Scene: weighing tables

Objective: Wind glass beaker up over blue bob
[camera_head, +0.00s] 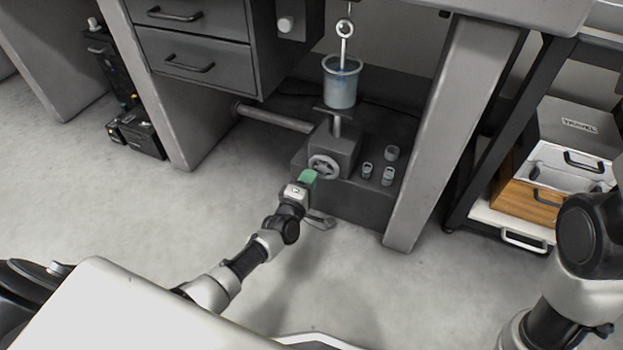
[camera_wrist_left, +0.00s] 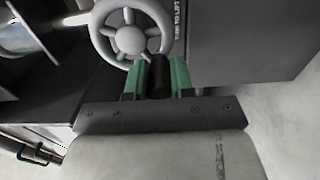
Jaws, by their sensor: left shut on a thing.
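The glass beaker (camera_head: 341,88) stands upright on a small plate on top of the lift's post (camera_head: 337,126). A rod with a ring (camera_head: 344,30) hangs above and reaches down into the beaker's mouth. Something blue, seemingly the bob (camera_head: 341,70), shows faintly through the glass near the rim. The grey handwheel (camera_head: 323,167) is on the front of the lift's box. My left gripper (camera_head: 309,177) is at its lower left edge. In the left wrist view its green fingers (camera_wrist_left: 158,76) are shut on the wheel's black handle (camera_wrist_left: 160,76), below the wheel's rim (camera_wrist_left: 130,57).
The lift stands on a dark base (camera_head: 352,203) under the table, beside a thick slanted leg (camera_head: 440,150). Several small grey weights (camera_head: 388,175) sit right of the wheel. Drawers (camera_head: 195,45) are at upper left. The floor in front is clear.

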